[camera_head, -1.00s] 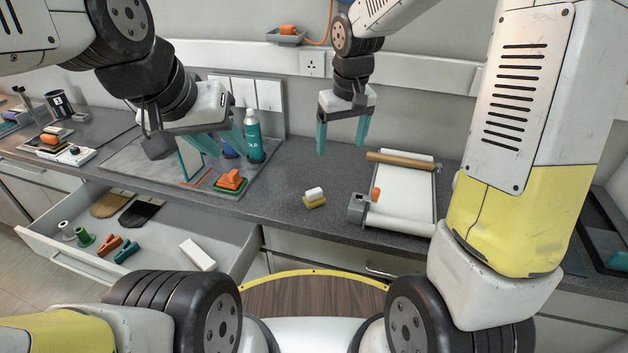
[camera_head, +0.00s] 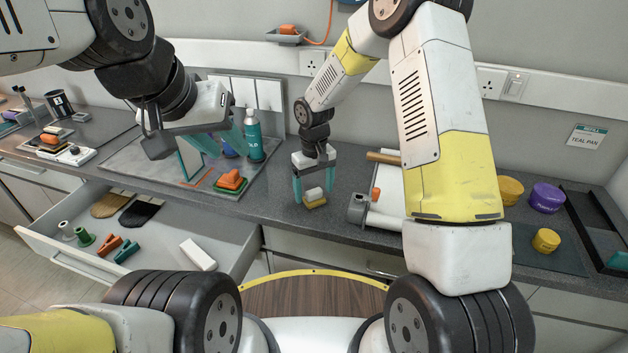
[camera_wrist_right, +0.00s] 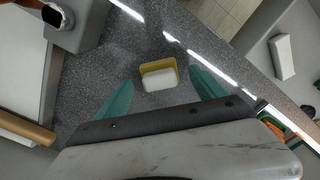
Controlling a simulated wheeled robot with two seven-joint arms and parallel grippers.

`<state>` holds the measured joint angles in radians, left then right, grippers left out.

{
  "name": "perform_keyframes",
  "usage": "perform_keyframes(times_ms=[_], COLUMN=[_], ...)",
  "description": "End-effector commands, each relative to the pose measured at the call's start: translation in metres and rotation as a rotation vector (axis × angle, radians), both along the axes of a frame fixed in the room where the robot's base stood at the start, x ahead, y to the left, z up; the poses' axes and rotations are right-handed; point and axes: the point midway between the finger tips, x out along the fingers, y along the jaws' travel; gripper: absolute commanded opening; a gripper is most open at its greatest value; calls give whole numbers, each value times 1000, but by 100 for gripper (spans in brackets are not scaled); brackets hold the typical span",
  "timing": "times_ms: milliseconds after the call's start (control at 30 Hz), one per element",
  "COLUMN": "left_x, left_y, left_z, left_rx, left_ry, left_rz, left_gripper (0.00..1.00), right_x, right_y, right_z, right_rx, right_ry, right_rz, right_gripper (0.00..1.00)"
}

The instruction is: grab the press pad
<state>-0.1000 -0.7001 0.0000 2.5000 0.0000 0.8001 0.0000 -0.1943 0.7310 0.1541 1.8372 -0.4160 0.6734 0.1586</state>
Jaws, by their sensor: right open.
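The press pad, which I take to be the small block with a white top and a yellow base, lies on the dark counter (camera_head: 316,203). In the right wrist view the pad (camera_wrist_right: 158,78) sits between the two teal fingers, with a gap on each side. My right gripper (camera_head: 313,190) is open and empty, pointing down over the pad; its fingertips also show in the right wrist view (camera_wrist_right: 163,88). My left gripper (camera_head: 222,142) is beside an upright mirror plate (camera_head: 189,160) at the left; whether its fingers hold anything is unclear.
A white roller tray (camera_head: 382,219) stands just right of the pad, partly hidden by my right arm. An orange clip (camera_head: 231,180) on a green base and a teal bottle (camera_head: 253,135) stand to the left. An open drawer (camera_head: 150,245) juts out at front left.

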Motion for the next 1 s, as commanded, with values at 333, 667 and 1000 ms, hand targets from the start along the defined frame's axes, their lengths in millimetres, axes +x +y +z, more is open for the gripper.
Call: perform_keyframes(times_ms=[333, 667, 1000], left_x=[0, 0, 0], left_y=[0, 0, 0], left_z=[0, 0, 0], left_rx=[0, 0, 0], left_ry=[0, 0, 0], left_rz=[0, 0, 0], left_gripper=[36, 36, 36], right_x=[0, 0, 0], right_y=[0, 0, 0], right_z=[-14, -14, -11], right_rx=[0, 0, 1], right_ry=[-1, -1, -2], right_rz=[0, 0, -1], right_gripper=[80, 21, 15])
